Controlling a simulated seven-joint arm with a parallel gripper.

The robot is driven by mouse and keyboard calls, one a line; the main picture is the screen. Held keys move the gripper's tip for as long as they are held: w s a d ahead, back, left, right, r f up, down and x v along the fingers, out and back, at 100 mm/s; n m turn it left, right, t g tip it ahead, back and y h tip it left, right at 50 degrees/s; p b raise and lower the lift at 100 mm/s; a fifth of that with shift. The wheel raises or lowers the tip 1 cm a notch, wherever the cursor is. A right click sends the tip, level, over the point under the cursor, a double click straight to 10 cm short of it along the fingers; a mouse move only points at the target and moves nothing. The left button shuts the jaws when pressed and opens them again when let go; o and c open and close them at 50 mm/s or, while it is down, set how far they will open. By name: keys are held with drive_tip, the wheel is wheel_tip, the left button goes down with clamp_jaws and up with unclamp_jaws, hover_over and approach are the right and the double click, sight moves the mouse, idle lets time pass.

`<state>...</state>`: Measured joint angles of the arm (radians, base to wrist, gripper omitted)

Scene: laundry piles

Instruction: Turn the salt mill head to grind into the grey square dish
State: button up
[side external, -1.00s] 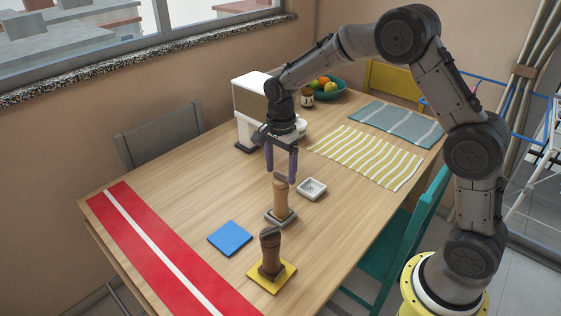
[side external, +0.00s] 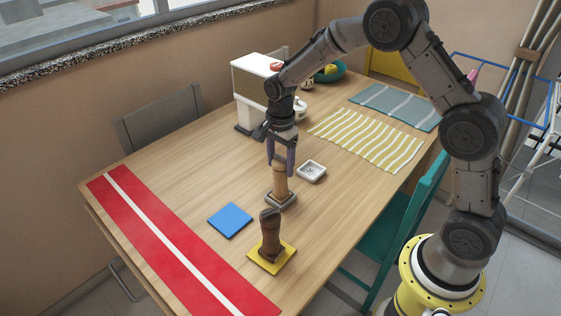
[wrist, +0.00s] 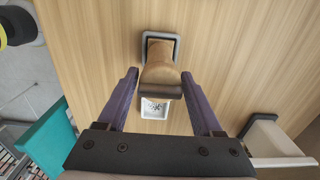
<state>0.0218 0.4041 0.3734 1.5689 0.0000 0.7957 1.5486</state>
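A light wooden mill (side external: 281,185) stands upright on a small grey square base (side external: 281,202) in the middle of the table. In the wrist view the mill (wrist: 160,62) lies between my fingers, with its dark top nearest the camera. My gripper (wrist: 159,74) is open, one purple finger on each side of the mill, with gaps showing. In the side view my gripper (side external: 281,168) points down around the mill's head. A pale grey-white square dish (side external: 312,171), with dark specks inside, sits just behind and right of the mill.
A dark brown mill (side external: 269,236) stands on a yellow coaster (side external: 286,262) in front. A blue square (side external: 230,220) lies to the left. A white machine (side external: 247,85) stands behind the gripper. Striped mats (side external: 368,144) lie at the back right, a red runner (side external: 135,215) at the left.

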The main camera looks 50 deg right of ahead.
drive_tip(key=c, duration=0.6)
drive_tip(key=shift+o, duration=0.2)
drive_tip(key=m, duration=0.8)
drive_tip(key=o, duration=0.8)
drive_tip(key=shift+o, duration=0.2)
